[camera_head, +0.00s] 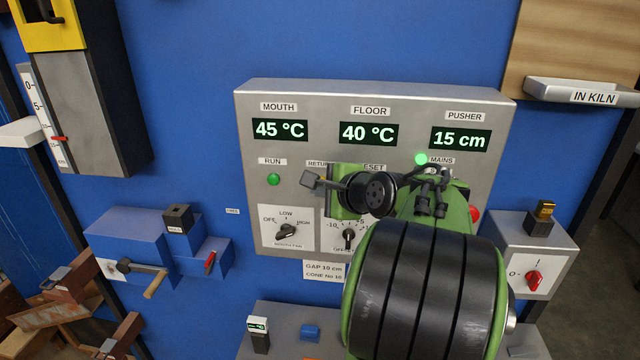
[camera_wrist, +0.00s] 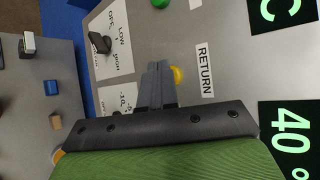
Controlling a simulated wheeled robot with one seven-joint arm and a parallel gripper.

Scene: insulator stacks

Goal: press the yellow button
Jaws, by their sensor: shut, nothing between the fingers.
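The yellow button (camera_wrist: 178,75) shows in the wrist view on the grey panel, beside the RETURN label (camera_wrist: 203,69). It is partly covered by my gripper (camera_wrist: 158,66), whose shut, empty fingers point at the panel with their tips just left of the button. I cannot tell whether the fingers touch the panel or the button. In the head view my gripper (camera_head: 311,181) is in front of the panel just below the RETURN label, and the yellow button is hidden there.
The control panel (camera_head: 375,97) has displays, a green RUN button (camera_head: 273,179) and a dial (camera_head: 287,231) near my gripper. A red button (camera_head: 474,214) shows partly behind my arm. A blue box with a crank (camera_head: 140,268) is at lower left. A grey shelf (camera_head: 268,312) is below.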

